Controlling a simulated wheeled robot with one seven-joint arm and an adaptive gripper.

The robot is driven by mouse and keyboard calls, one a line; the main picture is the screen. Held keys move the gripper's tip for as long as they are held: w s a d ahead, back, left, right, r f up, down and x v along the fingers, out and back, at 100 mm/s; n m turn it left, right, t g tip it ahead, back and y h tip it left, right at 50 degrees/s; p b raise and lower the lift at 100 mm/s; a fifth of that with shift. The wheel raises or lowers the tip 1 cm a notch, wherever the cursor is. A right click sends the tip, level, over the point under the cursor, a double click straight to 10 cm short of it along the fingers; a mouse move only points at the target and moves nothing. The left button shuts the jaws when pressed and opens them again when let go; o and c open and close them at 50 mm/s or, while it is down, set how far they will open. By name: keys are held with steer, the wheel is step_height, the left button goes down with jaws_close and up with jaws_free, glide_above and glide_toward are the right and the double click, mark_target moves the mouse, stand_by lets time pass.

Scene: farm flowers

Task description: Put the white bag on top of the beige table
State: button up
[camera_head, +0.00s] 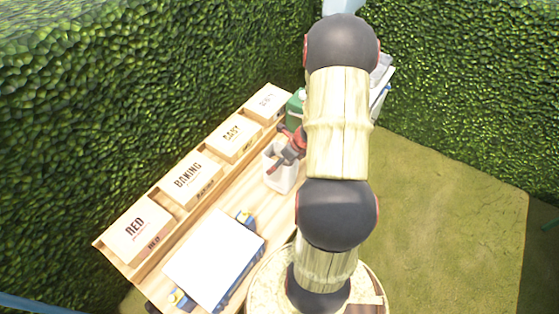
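The beige wooden table (215,200) runs diagonally along the hedge at the left. I cannot tell for certain which thing is the white bag. A white and grey object (383,76) shows partly behind my arm, right of its upper joint; most of it is hidden. A flat white rectangular item (213,257) with blue and yellow parts at its edges lies at the table's near end. My arm rises through the middle of the picture and hides what is behind it. I cannot make out my gripper.
Several labelled boxes, one marked BAKING (188,178), line the table's hedge side. A white container with a red and dark grey top (281,177) stands near a green object (295,104). Hedges (130,80) enclose the back and left. Open grass (445,220) lies at the right.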

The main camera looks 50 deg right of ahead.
steer(key=a+p+v, duration=0.1)
steer(key=p+v, duration=0.2)
steer(key=v, duration=0.9)
steer(key=w+a+r+n+y, duration=0.1)
steer(key=w+a+r+n, duration=0.2)
steer(key=a+r+n, duration=0.55)
steer(key=w+a+r+n, duration=0.3)
steer(key=a+r+n, duration=0.5)
steer(key=a, duration=0.2)
steer(key=s+a+r+n, duration=0.5)
steer(key=a+n, duration=0.2)
steer(key=n, duration=0.2)
steer(key=s+a+r+n+h, duration=0.1)
steer(key=s+a+r+n, duration=0.5)
steer(key=a+n, duration=0.2)
steer(key=shift+r+n+h, duration=0.3)
steer(key=shift+n, duration=0.65)
step_height(320, 180, down, 12)
steer(key=b, duration=1.2)
steer(key=shift+f, duration=0.2)
